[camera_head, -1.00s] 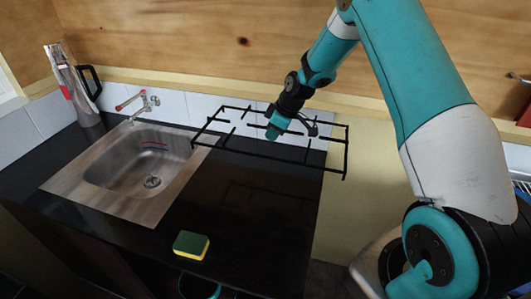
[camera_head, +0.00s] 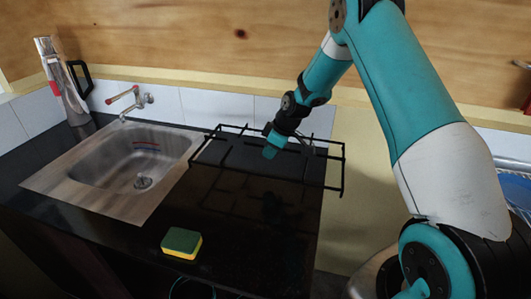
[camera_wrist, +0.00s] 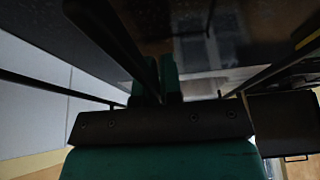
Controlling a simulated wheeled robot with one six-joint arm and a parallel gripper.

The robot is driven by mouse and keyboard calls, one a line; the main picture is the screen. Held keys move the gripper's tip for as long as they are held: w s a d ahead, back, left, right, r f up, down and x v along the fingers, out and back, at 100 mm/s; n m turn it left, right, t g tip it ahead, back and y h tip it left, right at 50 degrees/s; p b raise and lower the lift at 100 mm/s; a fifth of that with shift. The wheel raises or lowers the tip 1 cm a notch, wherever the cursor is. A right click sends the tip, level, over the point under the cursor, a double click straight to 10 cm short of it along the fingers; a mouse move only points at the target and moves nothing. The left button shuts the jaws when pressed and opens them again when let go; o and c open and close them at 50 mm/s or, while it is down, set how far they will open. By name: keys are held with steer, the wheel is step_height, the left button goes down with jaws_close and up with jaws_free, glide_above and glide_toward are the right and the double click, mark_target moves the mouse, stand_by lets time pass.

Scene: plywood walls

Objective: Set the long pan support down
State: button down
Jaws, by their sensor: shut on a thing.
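The long pan support (camera_head: 265,178) is a black wire frame with short inward bars. In the wrist view the dark bars of the pan support (camera_wrist: 55,88) run out on both sides of my gripper (camera_wrist: 170,85). The gap between frame and worktop is hard to judge; a dark reflection lies below it.
A steel sink (camera_head: 135,165) with a tap (camera_head: 130,102) is set in the worktop at left. A green and yellow sponge (camera_head: 182,242) lies near the front edge. A flask (camera_head: 60,80) stands at the back left. The tiled wall (camera_head: 225,106) is close behind the pan support.

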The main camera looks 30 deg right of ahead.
steer(key=shift+w+f+b, duration=0.1)
steer(key=shift+f+b, duration=1.55)
steer(key=shift+f, duration=1.35)
steer(key=shift+f+b, duration=0.5)
steer(key=shift+f, duration=0.15)
steer(key=c, duration=1.2)
jaws_free()
steer(key=shift+f, duration=0.1)
step_height(320, 180, up, 16)
steer(key=b, duration=0.3)
glide_above(292, 150)
steer(key=shift+w+f, duration=0.1)
steer(key=shift+f, duration=0.05)
steer(key=shift+s+d+r, duration=0.2)
steer(key=shift+r, duration=0.25)
